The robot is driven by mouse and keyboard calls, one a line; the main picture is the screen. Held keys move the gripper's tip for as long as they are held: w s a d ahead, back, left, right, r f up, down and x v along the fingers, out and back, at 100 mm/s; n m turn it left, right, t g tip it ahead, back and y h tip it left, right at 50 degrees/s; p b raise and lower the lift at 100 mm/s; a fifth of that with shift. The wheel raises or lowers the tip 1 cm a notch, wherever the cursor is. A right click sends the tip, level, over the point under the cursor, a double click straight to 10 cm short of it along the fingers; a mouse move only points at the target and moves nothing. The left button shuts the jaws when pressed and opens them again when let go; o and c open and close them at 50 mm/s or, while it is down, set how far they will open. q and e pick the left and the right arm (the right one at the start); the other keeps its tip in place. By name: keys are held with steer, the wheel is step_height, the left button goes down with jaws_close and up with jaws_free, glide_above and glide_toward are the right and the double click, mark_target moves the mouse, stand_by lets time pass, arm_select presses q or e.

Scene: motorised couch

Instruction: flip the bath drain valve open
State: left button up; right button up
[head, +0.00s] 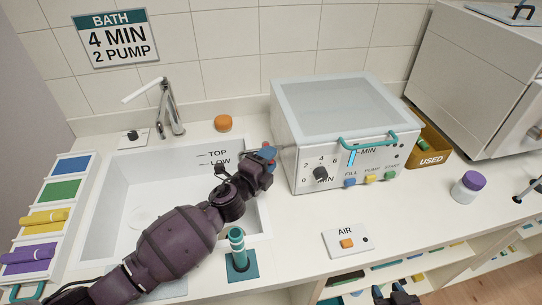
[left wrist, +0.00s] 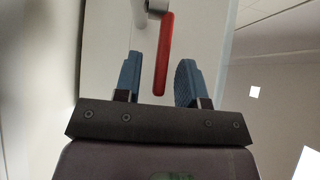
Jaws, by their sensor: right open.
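The bath is a white box with a clear lid (head: 335,97) and a teal front handle. A red lever, which looks like the drain valve (left wrist: 165,50), shows in the left wrist view against a pale wall, next to a grey round fitting. My left gripper (head: 268,154) is at the left side of the bath, over the sink's right edge. In the left wrist view my left gripper (left wrist: 158,82) is open, with the lever's end between its blue fingers and gaps on both sides. My right gripper (head: 395,295) is low at the bottom edge, partly cut off, and open.
The sink (head: 130,195) with a tap (head: 170,110) lies left of the bath. A teal holder (head: 238,250) stands on the counter beside my left arm. An AIR switch box (head: 347,242), a purple-lidded jar (head: 468,187) and a USED bin (head: 430,150) are to the right.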

arm_select(q)
steer(key=shift+w+d, duration=0.4)
steer(key=shift+w, duration=0.2)
steer(key=shift+c, duration=0.3)
